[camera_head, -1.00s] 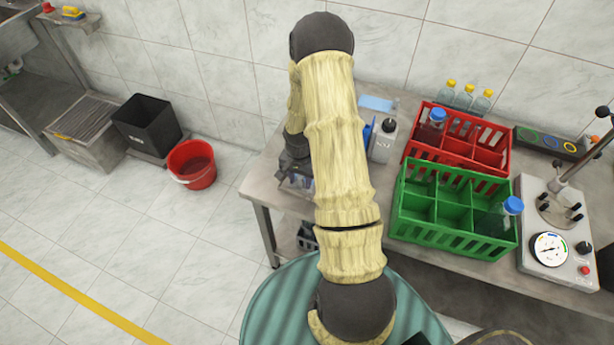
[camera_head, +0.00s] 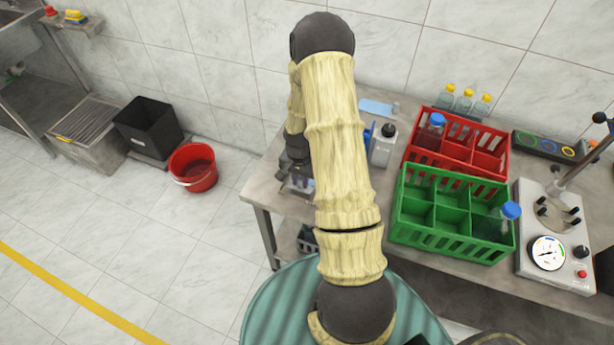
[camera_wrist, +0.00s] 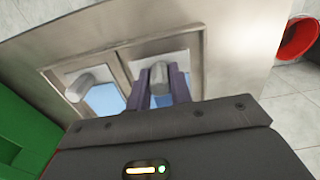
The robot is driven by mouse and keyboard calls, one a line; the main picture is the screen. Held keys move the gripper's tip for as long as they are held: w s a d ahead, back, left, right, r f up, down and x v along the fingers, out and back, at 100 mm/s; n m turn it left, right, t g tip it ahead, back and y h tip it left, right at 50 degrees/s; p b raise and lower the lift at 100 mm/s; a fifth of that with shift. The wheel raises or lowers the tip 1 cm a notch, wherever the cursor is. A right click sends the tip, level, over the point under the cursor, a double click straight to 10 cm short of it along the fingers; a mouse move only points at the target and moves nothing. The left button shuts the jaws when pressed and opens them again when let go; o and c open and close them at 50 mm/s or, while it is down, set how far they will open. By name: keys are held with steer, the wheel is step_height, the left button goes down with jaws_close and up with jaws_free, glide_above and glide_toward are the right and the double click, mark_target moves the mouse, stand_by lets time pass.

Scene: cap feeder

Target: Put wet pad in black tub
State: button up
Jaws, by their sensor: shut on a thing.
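My gripper (camera_wrist: 162,85) points down over the left end of the steel table, and its purple fingers are shut on a grey rounded piece (camera_wrist: 159,76). I cannot tell whether this is a pad or a handle. It is at one of two framed, pale compartments with blue inside. A similar grey piece (camera_wrist: 76,90) is at the other compartment, to the left. In the head view my arm hides much of this spot, and my gripper (camera_head: 296,180) shows only in part. The black tub (camera_head: 148,128) stands on the floor at the left by the wall.
A red bucket (camera_head: 193,167) stands between the tub and the table (camera_head: 262,190). A white bottle (camera_head: 383,146), a red crate (camera_head: 458,141) and a green crate (camera_head: 450,215) are right of my arm. A gauge device (camera_head: 550,240) is at the far right.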

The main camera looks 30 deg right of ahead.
steer(key=shift+r+p, duration=1.9)
steer(key=shift+r, duration=0.75)
steer(key=shift+a, duration=0.1)
steer(key=w+a+r+n+p, duration=0.2)
steer(key=a+r+n+p, duration=0.5)
steer(key=a+n+p, duration=0.3)
steer(key=a, duration=0.3)
steer(key=shift+a+r+p, duration=0.15)
steer(key=shift+a+p, duration=0.05)
steer(key=shift+p, duration=0.2)
